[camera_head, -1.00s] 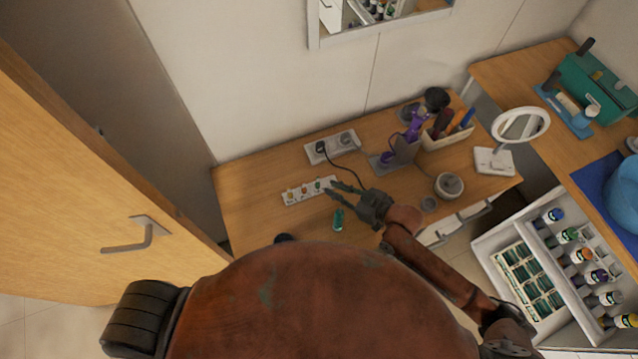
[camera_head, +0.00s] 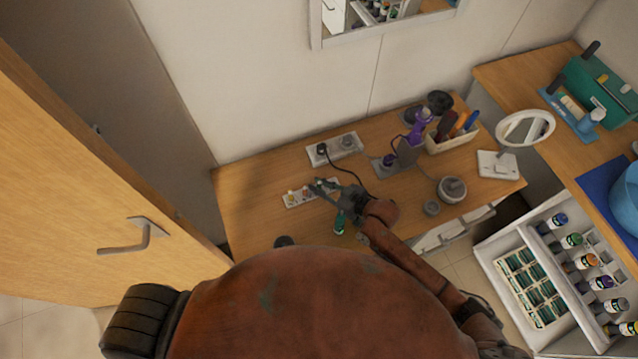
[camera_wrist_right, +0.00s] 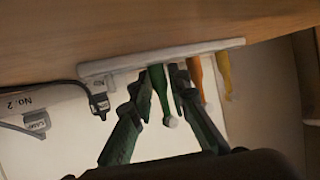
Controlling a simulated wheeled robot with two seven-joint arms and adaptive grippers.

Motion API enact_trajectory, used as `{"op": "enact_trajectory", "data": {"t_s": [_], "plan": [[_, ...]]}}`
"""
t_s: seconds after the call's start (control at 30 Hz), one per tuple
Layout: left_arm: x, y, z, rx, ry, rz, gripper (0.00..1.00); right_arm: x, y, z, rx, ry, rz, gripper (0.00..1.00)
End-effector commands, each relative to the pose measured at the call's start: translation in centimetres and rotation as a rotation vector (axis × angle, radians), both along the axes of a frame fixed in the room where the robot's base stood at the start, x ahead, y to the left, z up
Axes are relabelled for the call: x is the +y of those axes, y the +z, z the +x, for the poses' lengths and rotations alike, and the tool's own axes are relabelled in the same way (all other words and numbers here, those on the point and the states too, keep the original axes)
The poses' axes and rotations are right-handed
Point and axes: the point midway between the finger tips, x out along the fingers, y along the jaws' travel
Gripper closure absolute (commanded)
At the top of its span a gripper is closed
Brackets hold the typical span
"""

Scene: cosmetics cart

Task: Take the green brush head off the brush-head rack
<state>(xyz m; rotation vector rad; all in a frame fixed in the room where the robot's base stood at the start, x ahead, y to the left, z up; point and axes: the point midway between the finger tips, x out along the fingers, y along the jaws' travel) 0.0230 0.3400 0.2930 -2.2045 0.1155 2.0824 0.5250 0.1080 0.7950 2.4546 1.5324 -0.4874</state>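The brush-head rack (camera_head: 291,203) is a pale strip on the wooden desk; in the right wrist view its edge (camera_wrist_right: 120,64) runs across the picture. The green brush head (camera_wrist_right: 159,88) has a white end and sits at the rack, between an orange brush head (camera_wrist_right: 195,74) and a dark-capped cable end. My right gripper (camera_head: 316,185) reaches over the rack. In the right wrist view its two fingers (camera_wrist_right: 160,80) stand on either side of the green brush head, with slight gaps showing. In the head view the fingers hide the green brush head. My left gripper is not in view.
A yellow brush head (camera_wrist_right: 224,75) stands past the orange one. A green bottle (camera_head: 340,223) is under my right wrist. A power strip (camera_head: 347,142) with a black cable lies behind the rack. A round jar (camera_head: 452,188) stands at the right. The desk left of the rack is clear.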

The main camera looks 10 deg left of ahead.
Motion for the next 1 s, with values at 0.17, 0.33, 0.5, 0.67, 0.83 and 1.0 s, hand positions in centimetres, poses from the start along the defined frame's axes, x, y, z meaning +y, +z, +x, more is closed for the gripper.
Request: {"op": "enact_trajectory", "data": {"t_s": [0.17,0.33,0.5,0.67,0.83,1.0], "plan": [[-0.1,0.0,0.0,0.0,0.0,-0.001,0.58,0.0,0.0,0.0,0.0,0.0,0.0,0.93],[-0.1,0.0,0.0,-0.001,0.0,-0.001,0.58,0.0,0.0,0.0,0.0,0.0,0.0,0.99],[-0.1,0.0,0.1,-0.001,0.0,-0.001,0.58,0.0,0.0,0.0,0.0,0.0,0.0,0.99],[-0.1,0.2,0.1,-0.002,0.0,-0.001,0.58,0.0,0.9,0.0,-0.002,0.001,0.0,0.99],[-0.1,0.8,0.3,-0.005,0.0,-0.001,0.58,0.0,4.0,0.0,-0.004,0.002,0.0,0.99],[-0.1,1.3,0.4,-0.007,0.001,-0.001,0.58,0.0,7.3,0.0,-0.003,0.001,0.001,0.99]]}}
